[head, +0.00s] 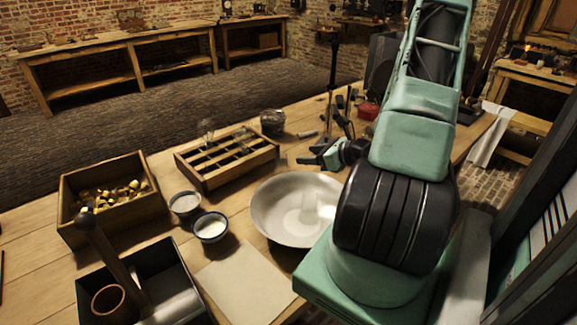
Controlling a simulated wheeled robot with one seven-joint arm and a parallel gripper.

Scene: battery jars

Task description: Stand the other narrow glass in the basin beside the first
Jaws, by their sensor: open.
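A wide pale basin (268,222) stands on the bench, its right side hidden by my arm. A pale, narrow upright shape inside it (309,206) looks like a glass, but is faint. A wooden slotted rack (203,180) is behind and left of the basin. A clear glass (207,129) shows at the rack's back left; another faint clear glass shape (243,140) shows at its right part. I cannot tell how either rests. My gripper (308,154) is open and seemingly empty, above and behind the basin, right of the rack, fingers pointing left.
Two small bowls (211,227) (185,203) stand left of the basin. A wooden box of brass pieces (75,230), a dark box with a pot (180,306) and a flat pale sheet (245,287) are nearby. A dark jar (272,122) stands behind the rack.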

